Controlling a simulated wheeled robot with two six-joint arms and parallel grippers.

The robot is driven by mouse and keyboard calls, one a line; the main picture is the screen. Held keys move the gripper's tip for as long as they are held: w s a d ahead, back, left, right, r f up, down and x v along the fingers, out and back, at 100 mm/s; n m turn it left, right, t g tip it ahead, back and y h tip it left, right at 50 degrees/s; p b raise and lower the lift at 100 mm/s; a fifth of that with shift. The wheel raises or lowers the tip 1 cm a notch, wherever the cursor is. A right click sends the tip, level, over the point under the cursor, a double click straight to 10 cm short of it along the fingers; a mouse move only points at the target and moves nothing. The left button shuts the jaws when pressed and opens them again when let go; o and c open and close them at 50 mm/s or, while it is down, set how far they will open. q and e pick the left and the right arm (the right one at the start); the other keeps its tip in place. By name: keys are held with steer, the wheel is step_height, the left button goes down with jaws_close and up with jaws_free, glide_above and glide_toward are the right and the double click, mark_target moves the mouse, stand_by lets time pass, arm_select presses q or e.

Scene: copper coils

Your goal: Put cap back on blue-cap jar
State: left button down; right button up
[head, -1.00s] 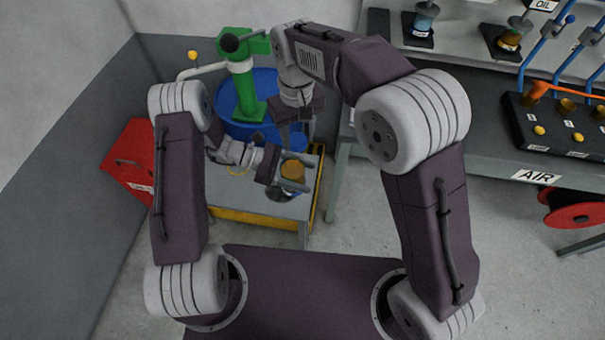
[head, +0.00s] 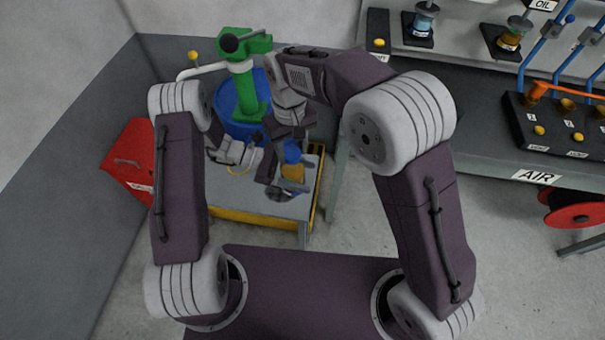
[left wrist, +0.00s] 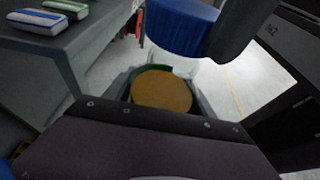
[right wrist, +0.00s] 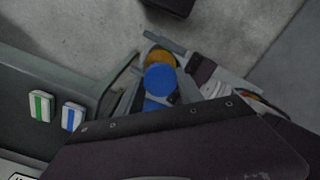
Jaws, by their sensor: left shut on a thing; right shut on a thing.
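The jar (head: 293,173) has amber contents and is clamped in my left gripper (head: 284,180), above the grey cart. Its open amber top (left wrist: 162,90) faces up in the left wrist view. The blue cap (head: 291,152) is in my right gripper (head: 296,139), just above the jar. In the left wrist view the cap (left wrist: 182,25) hangs beside a dark finger, apart from the jar mouth and offset from it. In the right wrist view the cap (right wrist: 160,84) partly covers the jar (right wrist: 159,57). My right fingertips are partly hidden.
A red box (head: 128,160) is at the left. Two striped blocks (right wrist: 41,106) (right wrist: 73,116) lie on a surface. A bench (head: 450,125) is at the right.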

mark_target(293, 174)
steer(key=shift+s, duration=0.1)
stand_by(0.7)
steer(key=shift+f, duration=0.9)
steer(key=shift+f, duration=0.55)
